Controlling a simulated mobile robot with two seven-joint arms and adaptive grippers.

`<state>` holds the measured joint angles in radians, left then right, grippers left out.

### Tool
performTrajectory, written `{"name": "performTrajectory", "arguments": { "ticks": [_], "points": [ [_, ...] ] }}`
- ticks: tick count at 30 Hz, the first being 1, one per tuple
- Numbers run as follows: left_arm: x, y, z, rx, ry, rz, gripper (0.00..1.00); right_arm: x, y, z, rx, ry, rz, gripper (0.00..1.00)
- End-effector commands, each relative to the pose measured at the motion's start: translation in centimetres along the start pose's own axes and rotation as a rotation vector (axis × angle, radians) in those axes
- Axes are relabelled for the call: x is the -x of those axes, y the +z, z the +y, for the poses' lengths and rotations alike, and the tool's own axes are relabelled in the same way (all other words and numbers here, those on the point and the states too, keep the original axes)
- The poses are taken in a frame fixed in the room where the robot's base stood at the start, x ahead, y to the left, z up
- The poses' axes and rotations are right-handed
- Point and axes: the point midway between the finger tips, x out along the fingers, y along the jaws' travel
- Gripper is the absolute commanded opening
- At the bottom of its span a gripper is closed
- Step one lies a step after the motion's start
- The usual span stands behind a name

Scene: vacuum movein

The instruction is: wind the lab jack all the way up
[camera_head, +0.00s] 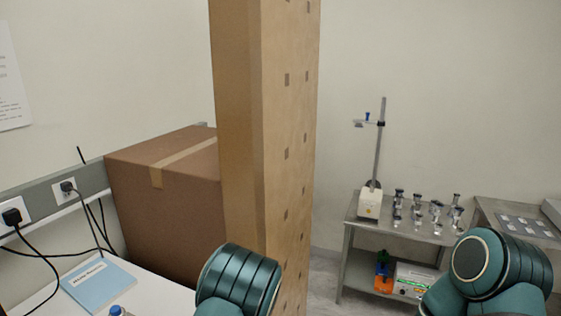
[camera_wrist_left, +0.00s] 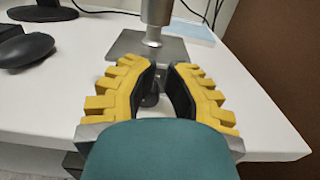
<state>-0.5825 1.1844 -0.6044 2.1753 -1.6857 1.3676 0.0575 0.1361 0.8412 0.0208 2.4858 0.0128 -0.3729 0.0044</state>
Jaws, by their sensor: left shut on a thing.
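My left gripper (camera_wrist_left: 161,78) shows in the left wrist view, with yellow ribbed fingers and dark inner pads. It is shut on a small dark knob-like piece (camera_wrist_left: 151,99), seen low between the fingers and mostly hidden by them. I cannot make out the lab jack's plates or its height in either view. A metal post (camera_wrist_left: 157,12) on a flat grey base plate (camera_wrist_left: 188,52) stands just beyond the fingertips; I cannot tell whether it connects to the knob. My right gripper is in neither view; only arm links show in the head view.
The white table (camera_wrist_left: 50,105) bears a black mouse (camera_wrist_left: 25,48) and a blue booklet (camera_head: 98,283). A carton (camera_head: 165,205) and a tall cardboard column (camera_head: 265,130) stand beside it. A metal cart (camera_head: 365,236) with several small metal pieces stands at right.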

Motion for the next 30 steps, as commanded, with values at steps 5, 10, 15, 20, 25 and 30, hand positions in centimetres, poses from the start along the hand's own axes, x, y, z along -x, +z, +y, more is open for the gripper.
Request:
{"name": "performTrajectory", "arguments": {
  "ticks": [5,10,15,20,25,30],
  "points": [
    [0.4,-0.2,-0.3,-0.002,-0.010,0.022,0.00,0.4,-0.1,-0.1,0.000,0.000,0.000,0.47],
    [0.5,0.1,-0.4,-0.002,-0.010,0.023,0.00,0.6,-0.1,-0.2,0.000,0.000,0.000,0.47],
    [1.9,0.2,-0.5,-0.002,-0.009,0.018,0.00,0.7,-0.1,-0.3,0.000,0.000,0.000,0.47],
    [3.6,0.3,-0.3,-0.002,-0.007,0.016,0.00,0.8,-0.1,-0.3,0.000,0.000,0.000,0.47],
    [5.3,0.4,-0.3,-0.001,-0.006,0.014,0.00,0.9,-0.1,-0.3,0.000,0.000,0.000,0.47],
    [6.2,0.4,-0.3,-0.002,-0.003,0.014,0.00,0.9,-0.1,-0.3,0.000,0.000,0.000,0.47]
  ]
}}
